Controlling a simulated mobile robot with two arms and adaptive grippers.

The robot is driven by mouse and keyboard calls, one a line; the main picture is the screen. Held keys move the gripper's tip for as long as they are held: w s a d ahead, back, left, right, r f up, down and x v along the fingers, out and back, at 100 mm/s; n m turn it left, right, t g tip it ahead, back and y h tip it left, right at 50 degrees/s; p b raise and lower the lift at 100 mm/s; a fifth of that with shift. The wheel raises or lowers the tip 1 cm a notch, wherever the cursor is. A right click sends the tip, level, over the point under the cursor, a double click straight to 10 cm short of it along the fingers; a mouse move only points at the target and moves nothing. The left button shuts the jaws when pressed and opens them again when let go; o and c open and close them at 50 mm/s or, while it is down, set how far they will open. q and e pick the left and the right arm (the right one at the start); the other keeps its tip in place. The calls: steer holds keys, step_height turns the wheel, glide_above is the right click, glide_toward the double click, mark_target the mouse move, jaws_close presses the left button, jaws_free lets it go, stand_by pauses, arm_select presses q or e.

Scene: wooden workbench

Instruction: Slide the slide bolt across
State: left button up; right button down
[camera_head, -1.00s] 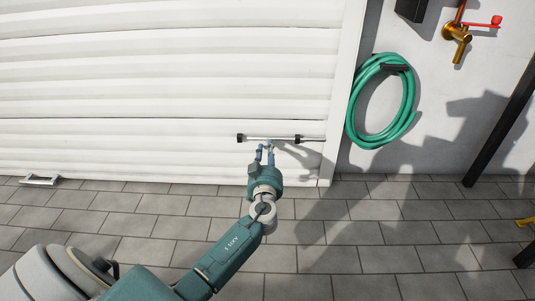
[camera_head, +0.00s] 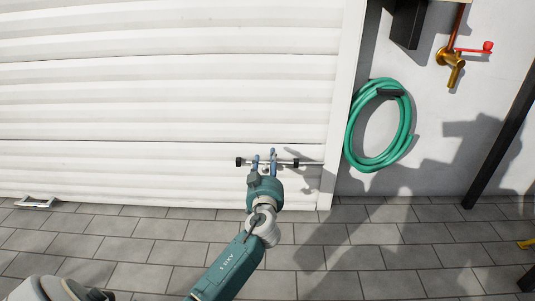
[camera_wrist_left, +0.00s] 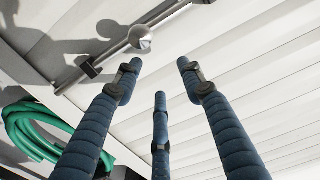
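The slide bolt (camera_head: 309,163) is a thin metal bar in dark brackets, low on the white shutter near its right edge. In the left wrist view the bar (camera_wrist_left: 113,51) runs diagonally across the top, with a round metal knob (camera_wrist_left: 140,37) on it and a dark bracket (camera_wrist_left: 90,67) to its left. My left gripper (camera_head: 264,155) has its blue fingers over the bar in the head view, between the brackets. In the left wrist view the fingers (camera_wrist_left: 157,82) are spread and empty, with the knob beyond their tips; contact is not visible. My right gripper is not in view.
A coiled green hose (camera_head: 350,135) hangs on the wall right of the shutter. A brass tap (camera_head: 452,62) with a red handle is higher up. A white handle (camera_head: 35,202) sits low at the left. The paved floor (camera_head: 340,255) is clear around my arm.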

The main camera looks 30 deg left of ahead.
arm_select(q)
steer(key=shift+r, duration=2.4)
